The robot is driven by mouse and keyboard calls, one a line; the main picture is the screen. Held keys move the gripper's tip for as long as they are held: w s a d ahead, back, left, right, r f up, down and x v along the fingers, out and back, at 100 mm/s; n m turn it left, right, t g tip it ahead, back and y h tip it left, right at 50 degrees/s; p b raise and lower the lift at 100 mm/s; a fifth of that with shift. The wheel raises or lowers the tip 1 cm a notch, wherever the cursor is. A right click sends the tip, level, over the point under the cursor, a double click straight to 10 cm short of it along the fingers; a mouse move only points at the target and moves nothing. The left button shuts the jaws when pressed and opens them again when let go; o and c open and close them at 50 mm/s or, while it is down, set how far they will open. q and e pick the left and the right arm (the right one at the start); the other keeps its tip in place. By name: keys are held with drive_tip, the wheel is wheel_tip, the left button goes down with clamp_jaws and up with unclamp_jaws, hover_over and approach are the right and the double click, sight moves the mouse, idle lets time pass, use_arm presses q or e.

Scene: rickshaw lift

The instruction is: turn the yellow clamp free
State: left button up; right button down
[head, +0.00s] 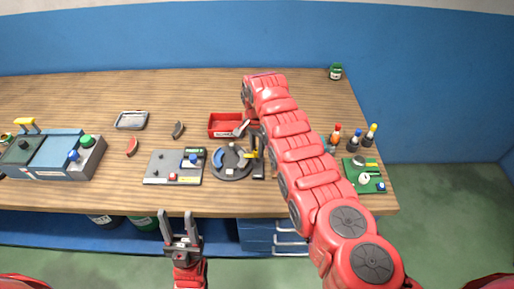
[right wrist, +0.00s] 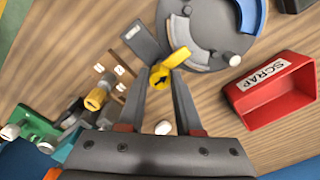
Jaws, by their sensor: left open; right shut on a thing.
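The yellow clamp (right wrist: 176,57) is a small lever with a round hub bearing a black arrow, beside the round grey fixture (right wrist: 205,25) in the right wrist view. In the head view the clamp (head: 249,155) shows small at the right side of the fixture (head: 231,172). My right gripper (right wrist: 163,80) is shut on the clamp, with its fingers on either side of the hub. In the head view my right gripper (head: 258,158) is partly hidden by its arm. My left gripper (head: 177,222) is open and empty in front of the table edge.
A red scrap bin (right wrist: 272,90) stands close to the fixture. A grey panel (head: 173,167) lies left of it, and a blue-grey machine (head: 52,155) at far left. Several bottles (head: 354,140) and a green board (head: 364,175) stand at right.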

drive_tip(key=shift+f+n+b, duration=0.2)
drive_tip(key=shift+n+b, duration=1)
drive_tip(key=n+b, duration=0.3)
drive_tip(key=shift+d+n, duration=0.1)
drive_tip(key=shift+n, duration=0.2)
drive_tip(key=n+b, duration=0.2)
drive_tip(key=shift+n, duration=0.4)
drive_tip(key=n+b, duration=0.1)
drive_tip(key=n, duration=0.1)
drive_tip(key=shift+n+b, duration=0.3)
drive_tip(key=n, duration=0.2)
drive_tip(key=shift+r+n+b, duration=0.2)
drive_tip(key=shift+n+b, duration=0.1)
drive_tip(key=shift+n, duration=1.9)
